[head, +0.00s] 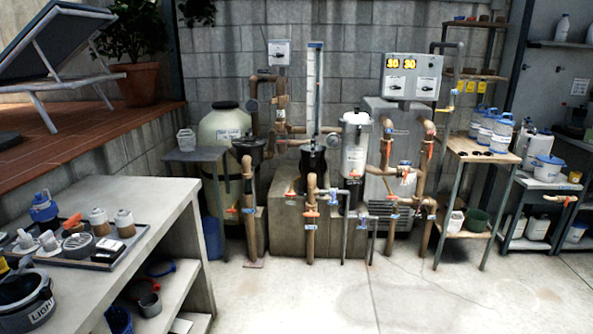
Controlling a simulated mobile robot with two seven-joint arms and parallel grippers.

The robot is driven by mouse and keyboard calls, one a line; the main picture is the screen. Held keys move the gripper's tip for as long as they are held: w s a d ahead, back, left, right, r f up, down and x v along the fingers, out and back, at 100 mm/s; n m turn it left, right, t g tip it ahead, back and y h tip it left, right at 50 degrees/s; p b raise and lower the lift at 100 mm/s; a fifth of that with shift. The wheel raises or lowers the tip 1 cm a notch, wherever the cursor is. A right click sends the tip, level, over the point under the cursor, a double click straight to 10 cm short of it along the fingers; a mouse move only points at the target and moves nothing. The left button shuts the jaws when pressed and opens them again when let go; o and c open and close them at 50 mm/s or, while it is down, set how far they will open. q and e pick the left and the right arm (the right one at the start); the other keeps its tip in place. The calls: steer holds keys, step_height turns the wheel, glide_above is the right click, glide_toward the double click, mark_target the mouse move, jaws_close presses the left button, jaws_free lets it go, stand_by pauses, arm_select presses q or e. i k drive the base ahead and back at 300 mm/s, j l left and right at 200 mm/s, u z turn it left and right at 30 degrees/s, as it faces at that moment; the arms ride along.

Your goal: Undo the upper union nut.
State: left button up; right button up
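The brown pipework of the pool plant stands against the block wall, with a vertical pipe (311,215) in the middle and another pipe (427,150) on the right. A white canister with a dark lower part (356,148) stands among the pipes. Several orange and blue handles or tags sit on the pipes. The union nuts are too small to tell apart, so I cannot say which is the upper one or whether it is tight. Neither of my grippers is in view.
A grey bench (150,195) with a loaded tray (140,233) stands at the left front. A wooden-topped table (480,150) and a side table (548,183) stand at the right. A concrete plinth (281,225) carries equipment. The pale floor (350,295) in front is clear.

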mark_target(279, 100)
steer(key=i, duration=3.25)
